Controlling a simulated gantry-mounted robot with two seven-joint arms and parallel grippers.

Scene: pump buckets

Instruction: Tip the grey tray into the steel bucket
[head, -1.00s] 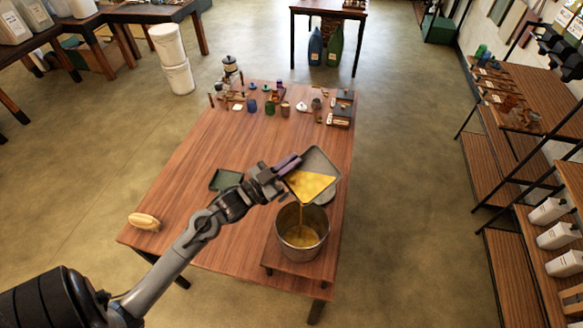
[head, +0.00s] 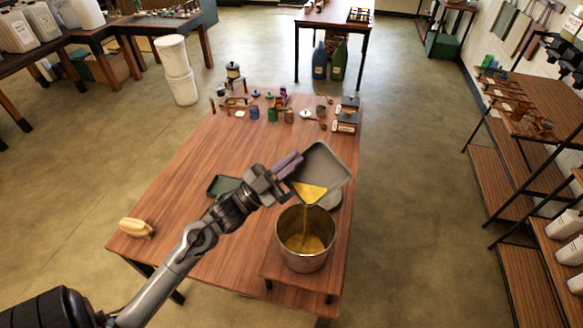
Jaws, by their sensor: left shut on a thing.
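The grey tray (head: 327,168) is tilted over the steel bucket (head: 287,255), its low corner pointing down at the bucket's mouth. A small pool of yellow liquid (head: 309,191) lies in that corner, and a stream runs from it into the bucket. Yellow liquid also shows inside the bucket, which stands upright near the table's front right corner. My left gripper (head: 287,168) is shut on the tray's left edge and holds it above the bucket. My right gripper is not in view.
The wooden table (head: 190,220) is mostly clear on its left. A dark green tray (head: 222,186) lies behind my left arm, and a yellowish brush (head: 136,228) lies at the left edge. Small jars and tools, including a green jar (head: 272,115), line the far end.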

